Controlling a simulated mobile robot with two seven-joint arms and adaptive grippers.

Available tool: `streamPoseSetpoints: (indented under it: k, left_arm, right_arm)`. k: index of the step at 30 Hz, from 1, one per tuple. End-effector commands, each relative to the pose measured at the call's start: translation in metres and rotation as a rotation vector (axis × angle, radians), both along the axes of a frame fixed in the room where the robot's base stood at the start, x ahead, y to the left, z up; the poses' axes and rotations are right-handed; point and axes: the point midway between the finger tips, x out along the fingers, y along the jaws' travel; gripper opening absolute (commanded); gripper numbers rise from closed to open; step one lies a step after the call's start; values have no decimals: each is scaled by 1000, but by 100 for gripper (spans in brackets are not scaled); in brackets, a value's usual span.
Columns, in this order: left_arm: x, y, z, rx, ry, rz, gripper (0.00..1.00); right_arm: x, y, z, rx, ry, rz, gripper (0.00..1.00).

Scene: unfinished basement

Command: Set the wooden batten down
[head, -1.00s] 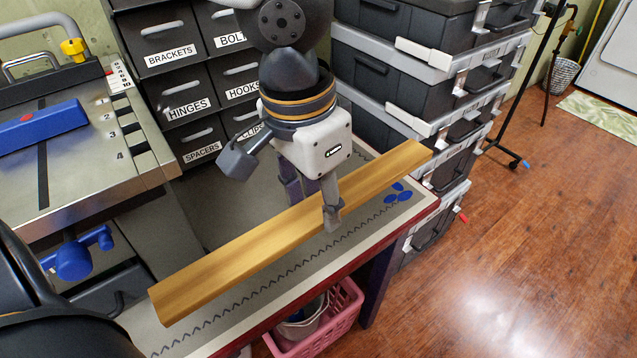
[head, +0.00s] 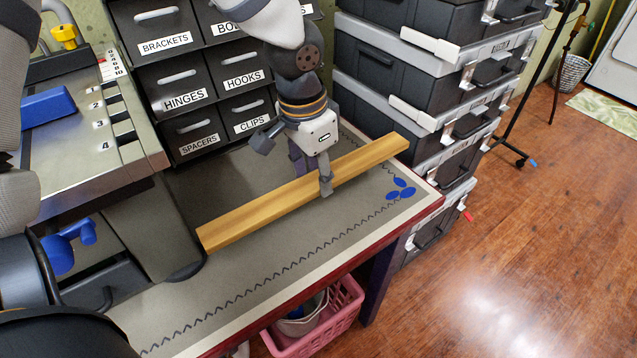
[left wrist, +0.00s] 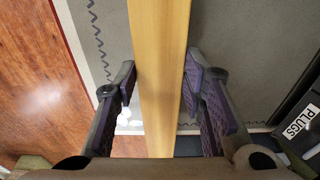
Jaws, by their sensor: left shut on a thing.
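The wooden batten (head: 260,209) is a long, light-brown strip lying lengthwise over the grey mat of the workbench. Its left end is close to the foot of the metal machine, and its right end points toward the stacked cases. My left gripper (head: 312,173) is shut on the batten right of its middle, one finger on each long side. In the left wrist view the batten (left wrist: 160,60) runs between the two fingers. It is low over the mat; I cannot tell whether its underside touches. My right gripper is not in view.
The workbench mat (head: 250,285) is clear in front of the batten. Labelled drawers (head: 190,90) stand behind, stacked cases (head: 430,90) at the right, and the metal machine (head: 90,165) at the left. A pink basket (head: 330,322) sits below.

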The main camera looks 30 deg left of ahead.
Motion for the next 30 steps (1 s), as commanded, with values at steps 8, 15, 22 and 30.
streamPoseSetpoints:
  k: [8,15,22,30]
  left_arm:
    - [-1,-1,-30,0,1,-1,0]
    - [-2,-1,-33,-1,1,0,0]
    - [-2,-1,-38,0,2,0,48]
    - [-2,-1,-38,0,2,0,57]
  right_arm:
    - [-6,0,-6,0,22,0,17]
    - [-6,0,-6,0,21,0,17]
    - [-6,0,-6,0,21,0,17]
    - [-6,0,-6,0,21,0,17]
